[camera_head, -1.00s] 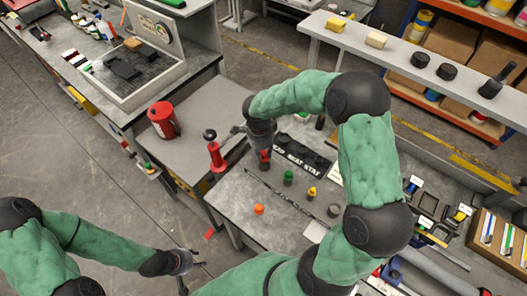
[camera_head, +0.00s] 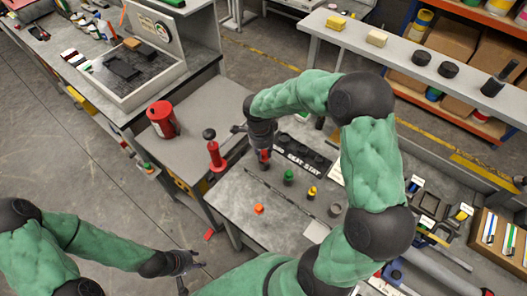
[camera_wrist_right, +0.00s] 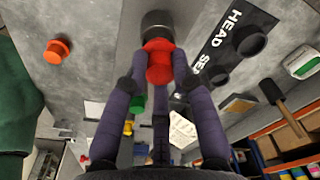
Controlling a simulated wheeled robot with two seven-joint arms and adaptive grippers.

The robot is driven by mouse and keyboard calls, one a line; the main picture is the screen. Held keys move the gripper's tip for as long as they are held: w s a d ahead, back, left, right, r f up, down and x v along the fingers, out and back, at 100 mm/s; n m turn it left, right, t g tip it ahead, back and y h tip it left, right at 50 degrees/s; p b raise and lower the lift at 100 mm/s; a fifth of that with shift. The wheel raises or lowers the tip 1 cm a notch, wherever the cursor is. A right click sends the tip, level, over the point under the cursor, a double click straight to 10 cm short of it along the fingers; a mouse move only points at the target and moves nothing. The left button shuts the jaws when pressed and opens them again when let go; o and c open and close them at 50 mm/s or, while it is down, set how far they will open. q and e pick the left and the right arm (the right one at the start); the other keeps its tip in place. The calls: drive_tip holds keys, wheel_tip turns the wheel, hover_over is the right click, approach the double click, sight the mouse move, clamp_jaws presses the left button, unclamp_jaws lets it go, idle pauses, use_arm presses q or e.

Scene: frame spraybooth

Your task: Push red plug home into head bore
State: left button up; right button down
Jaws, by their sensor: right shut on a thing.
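My right gripper (camera_head: 262,148) is shut on the red plug (camera_wrist_right: 158,62), with its fingers around the plug in the wrist view. In the head view the red plug (camera_head: 264,157) shows just below the fingers, low over the grey bench. A grey cylindrical end (camera_wrist_right: 158,23) lies directly beyond the plug in the wrist view and looks in line with it. I cannot tell how deep the plug sits in any bore, as the opening is hidden. My left gripper (camera_head: 187,269) is empty, with its fingers apart, at the lower left, off the bench.
An orange plug (camera_head: 259,209), a green plug (camera_head: 289,176) and a yellow plug (camera_head: 312,192) stand on the bench. A black lettered strip (camera_head: 303,155) lies behind them. A red-handled tool (camera_head: 215,156) and a red can (camera_head: 163,119) stand left of the right gripper.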

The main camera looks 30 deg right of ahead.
drive_tip(key=shift+b, duration=0.55)
idle(1.1)
drive_tip(key=shift+f+b, duration=1.45)
drive_tip(key=shift+b, duration=0.1)
drive_tip(key=c, duration=1)
unclamp_jaws()
drive_tip(key=shift+o, duration=0.2)
drive_tip(key=shift+r, duration=0.1)
drive_tip(key=r, duration=0.8)
drive_tip(key=a+r, duration=0.1)
drive_tip(key=r, duration=0.3)
